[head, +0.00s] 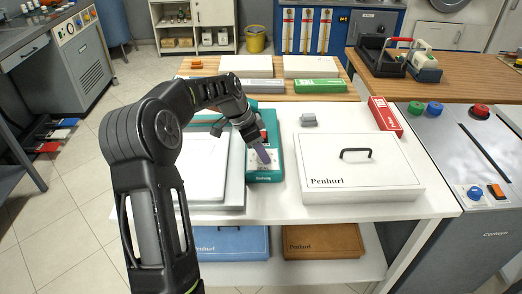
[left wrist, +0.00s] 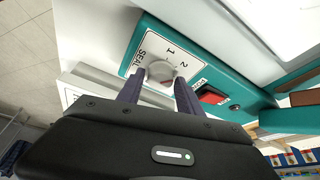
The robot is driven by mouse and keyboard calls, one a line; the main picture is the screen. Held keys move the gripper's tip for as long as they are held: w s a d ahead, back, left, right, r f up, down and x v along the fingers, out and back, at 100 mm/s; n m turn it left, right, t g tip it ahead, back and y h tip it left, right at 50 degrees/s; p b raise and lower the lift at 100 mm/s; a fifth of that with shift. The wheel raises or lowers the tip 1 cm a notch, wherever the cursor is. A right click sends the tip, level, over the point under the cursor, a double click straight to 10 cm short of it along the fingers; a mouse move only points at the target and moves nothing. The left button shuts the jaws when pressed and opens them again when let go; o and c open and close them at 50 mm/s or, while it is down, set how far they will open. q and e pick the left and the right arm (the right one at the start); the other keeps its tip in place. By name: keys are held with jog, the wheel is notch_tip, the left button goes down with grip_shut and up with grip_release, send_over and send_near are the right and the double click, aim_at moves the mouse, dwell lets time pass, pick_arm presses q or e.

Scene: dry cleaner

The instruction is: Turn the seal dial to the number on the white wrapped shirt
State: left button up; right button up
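The teal sealer (head: 277,172) stands on the white table, with a white dial plate marked SEAL, 1 and 2 in the left wrist view. The pale round seal dial (left wrist: 161,71) sits on that plate; its pointer cannot be read. My left gripper (left wrist: 160,82) has its two fingers apart, one on each side of the dial; a firm grip is not visible. In the head view my left gripper (head: 262,152) covers the dial. A flat white piece (head: 200,170) lies left of the sealer; I cannot tell if it is the wrapped shirt, and no number is readable. My right gripper is out of view.
A red switch (left wrist: 211,95) is beside the dial. A white Penhurl box (head: 350,185) with a black handle stands right of the sealer. A small grey object (head: 309,120) and a red box (head: 385,117) lie behind it. Blue (head: 230,243) and brown (head: 322,241) boxes are on the lower shelf.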

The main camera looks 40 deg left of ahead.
pick_arm(q)
jog(key=shift+o, duration=1.4)
jog(key=v, duration=0.7)
jog(key=shift+r, duration=0.4)
jog(key=shift+s+a+f, duration=0.1)
jog(key=shift+s, duration=0.05)
